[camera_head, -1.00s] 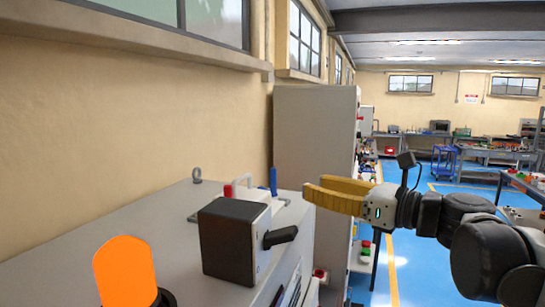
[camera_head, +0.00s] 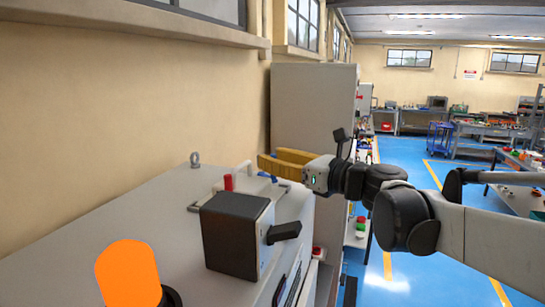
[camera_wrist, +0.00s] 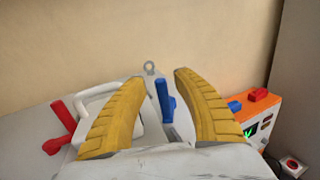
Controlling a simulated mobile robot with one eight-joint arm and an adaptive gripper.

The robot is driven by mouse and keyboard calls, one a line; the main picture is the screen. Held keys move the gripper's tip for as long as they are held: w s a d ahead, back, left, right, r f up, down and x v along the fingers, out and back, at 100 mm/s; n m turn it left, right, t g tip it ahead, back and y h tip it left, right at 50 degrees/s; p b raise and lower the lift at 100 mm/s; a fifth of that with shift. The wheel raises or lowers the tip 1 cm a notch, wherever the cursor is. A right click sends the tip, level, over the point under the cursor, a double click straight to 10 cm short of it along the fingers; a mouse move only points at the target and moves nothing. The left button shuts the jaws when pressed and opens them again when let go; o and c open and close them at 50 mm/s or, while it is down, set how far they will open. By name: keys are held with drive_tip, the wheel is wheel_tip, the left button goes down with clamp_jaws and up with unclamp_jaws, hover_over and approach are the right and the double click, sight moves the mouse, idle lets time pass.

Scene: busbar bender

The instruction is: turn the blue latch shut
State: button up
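The blue latch (camera_wrist: 165,101) stands up from the grey machine top in the wrist view, between my two yellow fingers and apart from both. In the head view only a little of the blue latch (camera_head: 267,177) shows below my fingers; the rest is hidden. My gripper (camera_wrist: 156,78) is open and empty, with a finger on each side of the latch. In the head view my gripper (camera_head: 270,160) reaches in from the right over the back of the machine top (camera_head: 140,215).
A red lever (camera_wrist: 62,124) and a white handle (camera_wrist: 98,101) are left of the latch. A black box with a lever (camera_head: 233,235) and an orange lamp (camera_head: 128,272) stand nearer. A ring bolt (camera_head: 195,160) is behind. A tall grey cabinet (camera_head: 310,105) stands beyond.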

drive_tip(key=shift+w+a+f, duration=0.1)
drive_tip(key=shift+w, duration=0.1)
drive_tip(key=shift+c, duration=0.8)
clamp_jaws()
drive_tip(key=m+t+h, duration=0.1)
drive_tip(key=s+a+m+t+h, duration=0.1)
drive_tip(key=m+t+h, duration=0.1)
drive_tip(key=shift+a, duration=0.15)
drive_tip(key=shift+a+m+t+h, duration=0.1)
drive_tip(key=shift+m+t+h, duration=0.65)
drive_tip(key=shift+h, duration=0.55)
drive_tip(key=shift+o, duration=0.8)
unclamp_jaws()
drive_tip(key=shift+s, duration=0.1)
